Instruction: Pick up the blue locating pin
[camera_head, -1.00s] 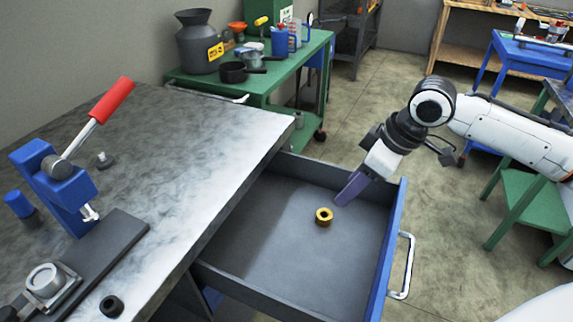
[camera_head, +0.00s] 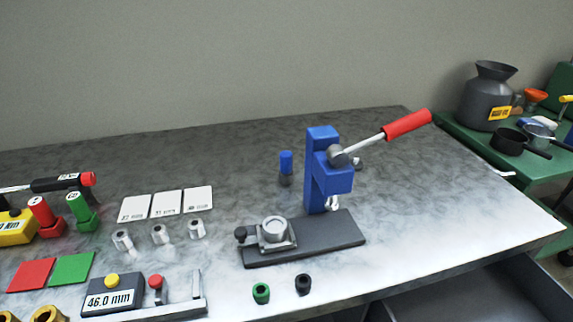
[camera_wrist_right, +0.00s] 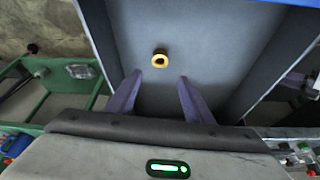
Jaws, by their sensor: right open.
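The blue locating pin (camera_head: 286,162) stands upright on the grey workbench, with a blue top and a darker base, just left of the blue press (camera_head: 322,170) with its red-handled lever. My right gripper (camera_wrist_right: 155,95) shows only in the right wrist view. It is open, with its two purple fingers apart and nothing between them. It hangs over the drawer (camera_wrist_right: 220,40), and a brass ring (camera_wrist_right: 160,58) lies on the drawer floor beyond the fingertips. My left gripper is in neither view.
On the bench are a dark plate with a round clamp (camera_head: 275,232), green (camera_head: 261,292) and black (camera_head: 303,284) bushings, several metal sleeves, white cards (camera_head: 167,204) and a gauge reading 46.0 mm (camera_head: 112,295). The drawer at the lower right (camera_head: 480,298) is open. Bench space behind the pin is clear.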

